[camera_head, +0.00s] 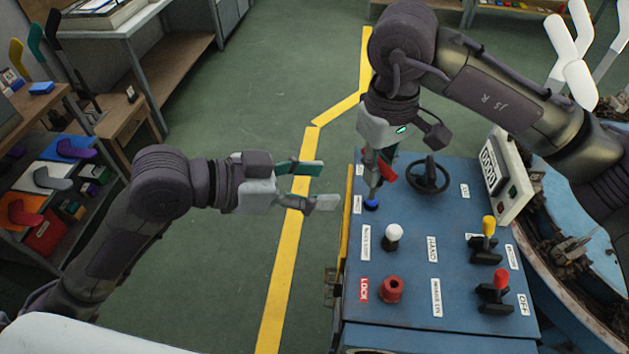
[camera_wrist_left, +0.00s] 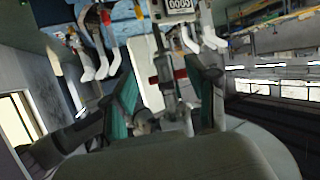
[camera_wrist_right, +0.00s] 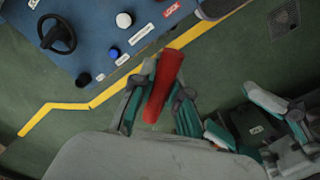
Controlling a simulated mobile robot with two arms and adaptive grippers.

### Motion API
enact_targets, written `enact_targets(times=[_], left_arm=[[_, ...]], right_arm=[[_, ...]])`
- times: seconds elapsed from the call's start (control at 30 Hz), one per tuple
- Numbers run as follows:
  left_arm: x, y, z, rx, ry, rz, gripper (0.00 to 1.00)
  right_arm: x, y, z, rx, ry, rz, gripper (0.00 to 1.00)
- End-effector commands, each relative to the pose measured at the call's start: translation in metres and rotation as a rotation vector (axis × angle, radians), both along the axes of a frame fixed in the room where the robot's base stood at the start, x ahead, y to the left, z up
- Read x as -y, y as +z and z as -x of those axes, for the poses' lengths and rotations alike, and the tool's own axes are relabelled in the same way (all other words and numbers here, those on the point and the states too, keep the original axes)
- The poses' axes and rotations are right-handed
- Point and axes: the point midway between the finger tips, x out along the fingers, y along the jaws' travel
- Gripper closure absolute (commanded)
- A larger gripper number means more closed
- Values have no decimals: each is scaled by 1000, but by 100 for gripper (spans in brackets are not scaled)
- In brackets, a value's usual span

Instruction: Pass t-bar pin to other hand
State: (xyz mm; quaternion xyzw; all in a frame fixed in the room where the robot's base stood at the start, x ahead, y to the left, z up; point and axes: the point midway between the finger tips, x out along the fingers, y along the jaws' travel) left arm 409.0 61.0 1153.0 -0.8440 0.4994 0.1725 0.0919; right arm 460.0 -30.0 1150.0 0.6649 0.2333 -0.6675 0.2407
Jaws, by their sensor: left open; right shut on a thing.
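The t-bar pin is a red bar (camera_wrist_right: 163,85) between the fingers of my right gripper (camera_wrist_right: 160,108) in the right wrist view. In the head view its red part (camera_head: 387,173) shows at my right gripper (camera_head: 376,168), above the far left corner of the blue control panel. Its lower parts are hard to make out. My left gripper (camera_head: 321,186) is open and empty, just left of the panel and apart from the pin, its fingers pointing right. It also shows at the right of the right wrist view (camera_wrist_right: 243,118). Red also shows between the left fingers' directions in the left wrist view (camera_wrist_left: 180,74).
The blue panel (camera_head: 410,265) carries a black handwheel (camera_head: 428,175), a white knob (camera_head: 392,235), a red knob (camera_head: 391,289), a blue button (camera_head: 371,204) and two levers (camera_head: 488,236). A shelf with coloured items (camera_head: 45,180) stands at the left. The floor between is clear.

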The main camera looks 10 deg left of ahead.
Motion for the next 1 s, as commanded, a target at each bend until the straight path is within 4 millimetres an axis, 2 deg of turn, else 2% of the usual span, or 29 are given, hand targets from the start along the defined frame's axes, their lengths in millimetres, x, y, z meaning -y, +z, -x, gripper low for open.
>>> enact_targets(times=[0.17,0.6,0.8,1.0], left_arm=[[13,-3,-2,4,-12,2,42],[78,-33,-37,4,-11,1,42],[94,-41,-47,4,-9,0,42],[99,-44,-49,4,-10,-2,42]], right_arm=[[0,0,0,0,0,0,100],[0,0,0,0,0,0,100],[0,0,0,0,0,0,100],[0,0,0,1,0,-1,100]])
